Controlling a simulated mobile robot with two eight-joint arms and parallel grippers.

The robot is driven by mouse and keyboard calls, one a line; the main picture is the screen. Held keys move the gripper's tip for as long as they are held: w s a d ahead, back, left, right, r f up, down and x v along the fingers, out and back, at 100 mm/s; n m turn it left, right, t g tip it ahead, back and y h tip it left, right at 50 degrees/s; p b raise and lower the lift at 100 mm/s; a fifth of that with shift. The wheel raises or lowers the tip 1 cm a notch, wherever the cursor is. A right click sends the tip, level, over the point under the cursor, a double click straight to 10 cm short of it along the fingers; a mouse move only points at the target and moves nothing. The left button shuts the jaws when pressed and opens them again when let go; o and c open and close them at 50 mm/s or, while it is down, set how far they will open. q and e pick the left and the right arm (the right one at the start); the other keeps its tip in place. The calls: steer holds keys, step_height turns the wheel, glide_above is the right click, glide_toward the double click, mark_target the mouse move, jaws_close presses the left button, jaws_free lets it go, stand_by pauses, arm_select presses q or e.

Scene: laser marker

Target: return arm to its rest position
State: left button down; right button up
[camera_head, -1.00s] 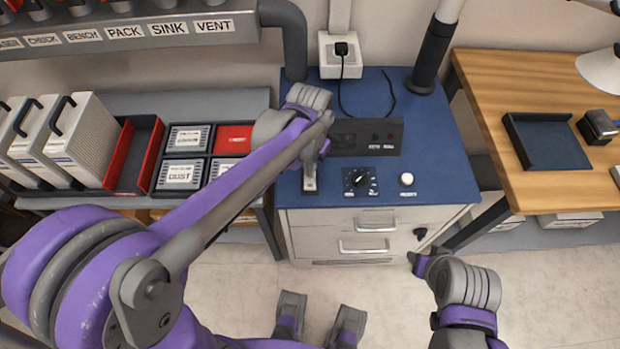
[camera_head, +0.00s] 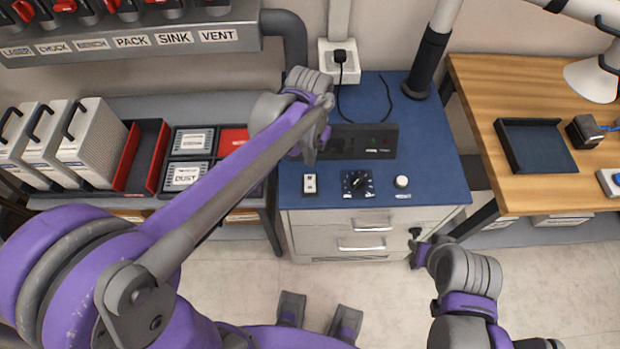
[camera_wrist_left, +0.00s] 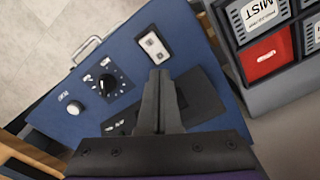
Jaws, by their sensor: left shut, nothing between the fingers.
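My left arm reaches from the lower left over the blue-topped cabinet (camera_head: 430,165). Its gripper (camera_head: 308,160) is over the cabinet top, just behind a white rocker switch (camera_head: 310,184) and apart from it. In the left wrist view, the left gripper's fingers (camera_wrist_left: 160,90) are together and empty, with the switch (camera_wrist_left: 154,47) beyond them. My right gripper (camera_head: 418,254) hangs low in front of the cabinet's right side; its fingers are too small to read.
The cabinet top bears a black dial (camera_head: 357,183), a white button (camera_head: 401,181) and a dark panel box (camera_head: 365,141). Binders (camera_head: 95,145) and a red-edged tray (camera_head: 147,155) stand left. A wooden bench (camera_head: 500,90) with a dark tray (camera_head: 535,147) is right. Open floor lies in front.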

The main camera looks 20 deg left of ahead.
stand_by(0.5)
arm_select(q)
steer(key=s+a+n+t+p, duration=0.1)
steer(key=s+a+t, duration=0.1)
steer(key=s, duration=0.5)
steer(key=s+a+r+n+t, duration=0.1)
steer(key=s+a+t, duration=0.2)
steer(key=s, duration=0.4)
steer(key=shift+a+n+p, duration=0.4)
steer(key=shift+a, duration=0.4)
